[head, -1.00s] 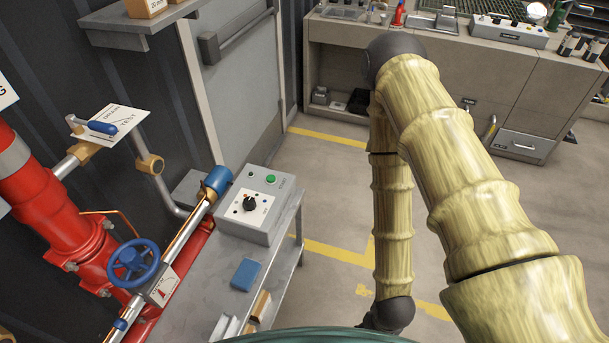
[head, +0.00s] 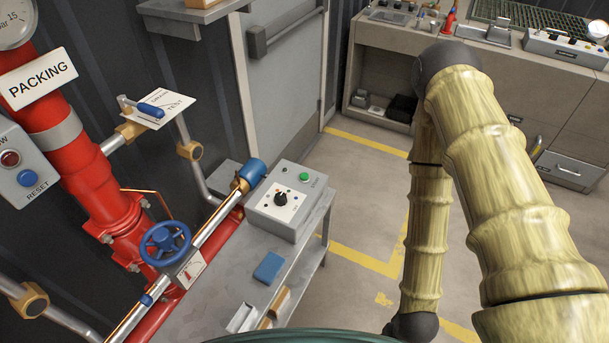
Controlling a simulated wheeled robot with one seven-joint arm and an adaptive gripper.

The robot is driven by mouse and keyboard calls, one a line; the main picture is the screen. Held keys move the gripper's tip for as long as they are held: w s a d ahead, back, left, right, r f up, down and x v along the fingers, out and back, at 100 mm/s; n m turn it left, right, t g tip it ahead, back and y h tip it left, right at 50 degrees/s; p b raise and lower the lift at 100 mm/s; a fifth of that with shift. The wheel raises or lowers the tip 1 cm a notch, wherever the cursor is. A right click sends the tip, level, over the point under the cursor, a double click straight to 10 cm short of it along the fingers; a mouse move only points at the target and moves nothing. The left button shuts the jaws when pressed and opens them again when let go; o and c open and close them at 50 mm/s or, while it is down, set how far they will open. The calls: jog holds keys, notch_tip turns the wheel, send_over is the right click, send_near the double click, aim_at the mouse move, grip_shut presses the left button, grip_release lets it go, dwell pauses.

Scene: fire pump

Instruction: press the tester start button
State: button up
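A grey tester box (head: 276,222) sits on a narrow grey bench in the head view, left of my arm. Its sloped top has a white plate with a black knob (head: 281,199). A green button (head: 304,177) sits behind the knob, at the upper right of the box. A small dark dot shows to its left. The lettering beside the green button is too small to read. My arm, with bamboo-like links, fills the right side of the view. My gripper is out of the picture, and nothing of mine touches the box.
The bench (head: 216,286) also bears a blue block (head: 269,267). Red piping with a blue handwheel (head: 165,245) and a blue-capped pipe (head: 251,174) stands close left of the box. A counter (head: 388,60) is at the back right. Open floor (head: 365,190) lies between.

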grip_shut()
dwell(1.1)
